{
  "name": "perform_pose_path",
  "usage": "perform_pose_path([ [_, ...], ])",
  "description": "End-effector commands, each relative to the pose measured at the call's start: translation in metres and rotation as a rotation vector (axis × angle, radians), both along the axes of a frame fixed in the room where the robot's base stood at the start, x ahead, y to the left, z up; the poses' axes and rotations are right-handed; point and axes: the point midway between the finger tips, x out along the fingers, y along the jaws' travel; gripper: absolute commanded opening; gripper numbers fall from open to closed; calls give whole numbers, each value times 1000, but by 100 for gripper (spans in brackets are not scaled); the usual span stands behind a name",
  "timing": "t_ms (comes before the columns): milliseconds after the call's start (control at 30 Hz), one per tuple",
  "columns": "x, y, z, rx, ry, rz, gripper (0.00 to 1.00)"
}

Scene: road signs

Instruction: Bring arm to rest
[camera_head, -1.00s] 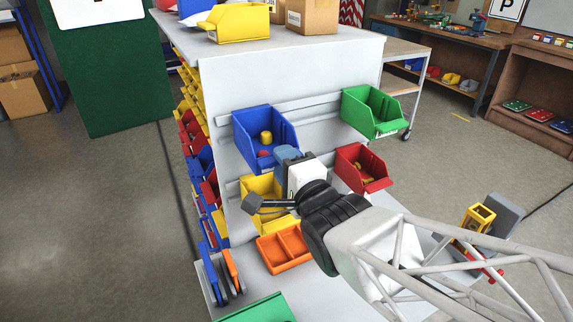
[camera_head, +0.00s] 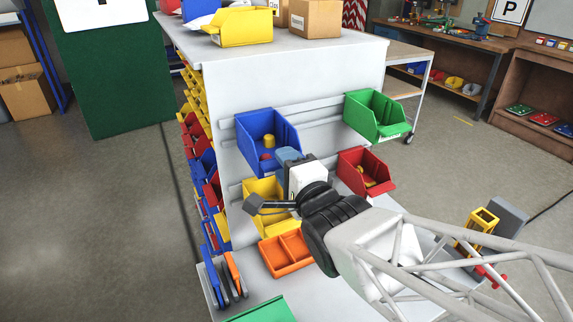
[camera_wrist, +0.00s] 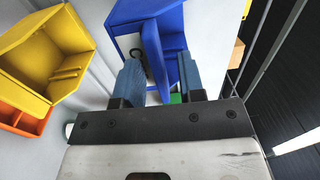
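My gripper (camera_head: 288,154) is in front of the shelf unit's end panel, by the lower front of the blue bin (camera_head: 284,131). The blue bin holds a yellow piece (camera_head: 269,141) and a red piece.
A green bin (camera_head: 375,118) and a red bin (camera_head: 365,173) hang to the right. An orange tray (camera_head: 284,257) sits on the ledge below. A yellow bin (camera_head: 240,27) and boxes stand on top of the unit. Open floor (camera_head: 110,220) lies to the left.

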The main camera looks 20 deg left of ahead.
Motion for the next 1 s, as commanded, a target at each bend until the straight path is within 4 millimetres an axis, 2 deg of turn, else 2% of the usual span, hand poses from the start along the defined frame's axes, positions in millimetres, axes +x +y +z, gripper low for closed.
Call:
perform_pose_path([
  [33, 0, 0, 0, 0, 0, 0, 36],
  [267, 0, 0, 0, 0, 0, 0, 1],
  [1000, 0, 0, 7, 0, 0, 0, 0],
])
